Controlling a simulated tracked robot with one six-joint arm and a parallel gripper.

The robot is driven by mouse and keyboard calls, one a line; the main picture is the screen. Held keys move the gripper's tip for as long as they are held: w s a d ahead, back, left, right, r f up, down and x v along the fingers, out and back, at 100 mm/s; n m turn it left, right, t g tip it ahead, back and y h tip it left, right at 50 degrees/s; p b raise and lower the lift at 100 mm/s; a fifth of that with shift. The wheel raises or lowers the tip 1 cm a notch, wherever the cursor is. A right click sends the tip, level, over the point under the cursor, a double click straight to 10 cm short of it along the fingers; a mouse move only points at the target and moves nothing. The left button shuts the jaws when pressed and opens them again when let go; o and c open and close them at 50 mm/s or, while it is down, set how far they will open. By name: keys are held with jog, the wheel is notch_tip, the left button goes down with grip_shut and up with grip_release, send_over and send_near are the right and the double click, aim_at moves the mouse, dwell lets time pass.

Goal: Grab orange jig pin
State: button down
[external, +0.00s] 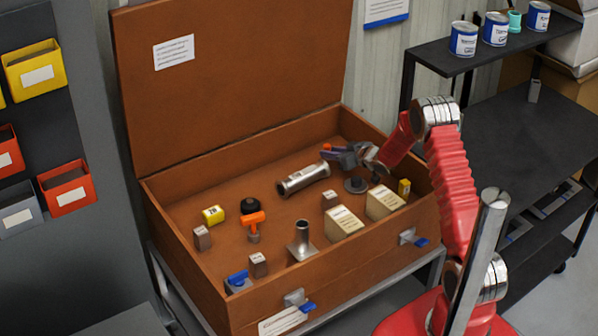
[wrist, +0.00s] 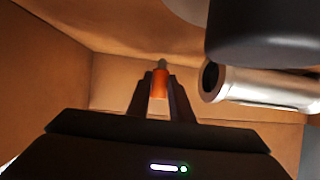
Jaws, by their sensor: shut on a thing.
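The orange jig pin (wrist: 160,86) is between the two dark fingers of my gripper (wrist: 159,78) in the wrist view; its grey tip points away from me. The fingers are shut on it. In the external view my gripper (external: 332,153) reaches into the back right part of the open brown crate (external: 165,213), and a bit of the orange pin (external: 327,146) shows at its tips. Whether the pin touches the crate floor or wall is hard to tell.
A metal tube (external: 303,180) lies close to the gripper; it also shows right of the fingers in the wrist view (wrist: 260,86). A dark round piece (external: 355,185) is below the gripper. An orange T-shaped piece (external: 253,219), a flanged pipe (external: 302,242) and several blocks stand nearer the front.

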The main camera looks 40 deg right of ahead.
notch_tip(320, 180, up, 9)
dwell(0.4)
jog(key=shift+a, duration=0.1)
dwell(0.5)
